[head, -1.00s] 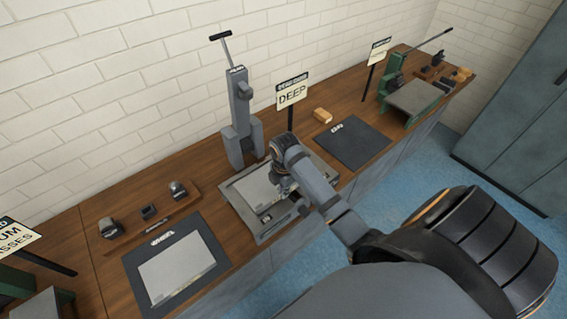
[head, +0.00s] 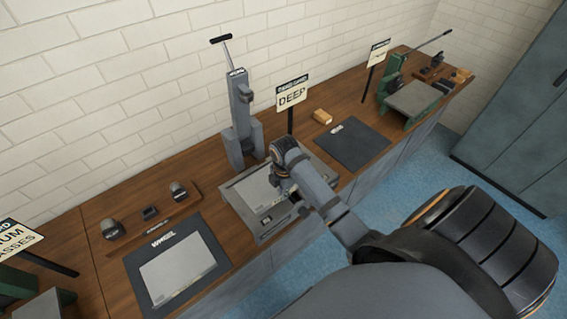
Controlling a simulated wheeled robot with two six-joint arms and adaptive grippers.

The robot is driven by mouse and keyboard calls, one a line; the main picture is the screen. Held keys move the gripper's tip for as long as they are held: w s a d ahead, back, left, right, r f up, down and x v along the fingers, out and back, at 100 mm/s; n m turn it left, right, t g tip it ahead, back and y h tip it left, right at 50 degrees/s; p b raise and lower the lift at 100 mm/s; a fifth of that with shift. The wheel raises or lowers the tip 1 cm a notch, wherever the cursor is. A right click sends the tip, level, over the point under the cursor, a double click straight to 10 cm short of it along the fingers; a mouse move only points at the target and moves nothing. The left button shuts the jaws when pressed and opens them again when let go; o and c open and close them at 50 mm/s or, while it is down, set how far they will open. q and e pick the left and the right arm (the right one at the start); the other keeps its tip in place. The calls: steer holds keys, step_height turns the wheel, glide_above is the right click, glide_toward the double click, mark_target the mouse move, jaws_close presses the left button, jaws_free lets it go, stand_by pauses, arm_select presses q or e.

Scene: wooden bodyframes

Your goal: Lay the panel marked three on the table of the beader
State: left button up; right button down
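A grey upright machine (head: 240,120) with a T-handled lever stands behind a low grey table (head: 239,209), beside a sign reading "DEEP" (head: 291,96). It appears to be the beader, but its nameplate is too small to read. A light grey sheet panel (head: 257,190) lies over this table; I cannot read a number on it. My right gripper (head: 285,192) is over the panel's right part, pointing down. My own arm hides its fingertips, so I cannot tell whether it touches or grips the panel. My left gripper is out of view.
Another pale panel (head: 178,270) lies on a dark mat (head: 215,245) at front left. A tray with small dark blocks (head: 150,213) is behind it. An empty dark mat (head: 352,143) and a wooden block (head: 322,116) lie right of the machine. A green machine (head: 385,92) stands farther right.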

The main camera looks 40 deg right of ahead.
steer(key=shift+p, duration=0.45)
stand_by(0.4)
steer(key=c, duration=0.9)
jaws_free()
steer(key=shift+f, duration=0.1)
steer(key=shift+o, duration=0.2)
step_height(320, 180, up, 5)
steer(key=p, duration=0.6)
steer(key=shift+r, duration=1.05)
